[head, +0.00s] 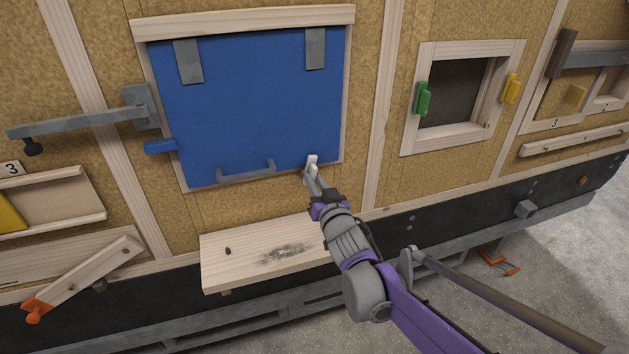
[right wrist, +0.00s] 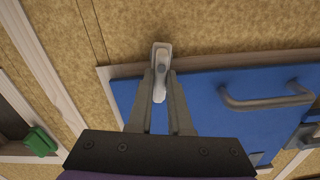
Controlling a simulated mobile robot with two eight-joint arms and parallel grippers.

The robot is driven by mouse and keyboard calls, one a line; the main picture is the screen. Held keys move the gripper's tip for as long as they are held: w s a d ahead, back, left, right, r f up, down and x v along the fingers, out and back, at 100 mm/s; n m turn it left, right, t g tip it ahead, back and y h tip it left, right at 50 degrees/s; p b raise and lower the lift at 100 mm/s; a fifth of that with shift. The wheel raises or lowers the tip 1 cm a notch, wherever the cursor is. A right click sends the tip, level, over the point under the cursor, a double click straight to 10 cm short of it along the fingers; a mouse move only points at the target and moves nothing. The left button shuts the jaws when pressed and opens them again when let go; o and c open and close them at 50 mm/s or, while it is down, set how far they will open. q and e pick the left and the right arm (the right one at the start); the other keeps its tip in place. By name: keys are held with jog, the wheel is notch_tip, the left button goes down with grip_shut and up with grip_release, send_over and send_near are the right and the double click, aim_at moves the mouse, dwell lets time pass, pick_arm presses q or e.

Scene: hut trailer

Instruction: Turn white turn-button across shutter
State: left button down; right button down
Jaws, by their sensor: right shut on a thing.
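The blue shutter (head: 250,110) is down over its opening, with a grey handle (head: 246,172) near its bottom edge. The white turn-button (head: 312,160) is at the shutter's lower right corner and stands roughly upright in the head view. In the right wrist view the turn-button (right wrist: 161,52) lies between my fingers, its near end seeming to overlap the shutter's corner (right wrist: 200,92). My right gripper (head: 311,177) is shut on the turn-button; it also shows in the right wrist view (right wrist: 161,90). My left gripper is not in view.
A blue turn-button (head: 160,146) and a grey metal bar (head: 75,124) are left of the shutter. A wooden shelf (head: 225,270) juts out below it. A small framed window (head: 408,140) with green (head: 422,99) and yellow (head: 511,89) buttons is to the right.

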jog(key=shift+a+n+p, duration=0.15)
jog(key=shift+n+p, duration=0.15)
jog(key=shift+n, duration=0.9)
jog(key=c, duration=0.8)
grip_release()
jog(key=shift+c, duration=0.2)
jog(key=shift+s, duration=0.1)
jog(key=b+v, duration=0.1)
jog(key=v, duration=0.9)
jog(key=shift+s, duration=0.35)
jog(key=shift+r, duration=0.1)
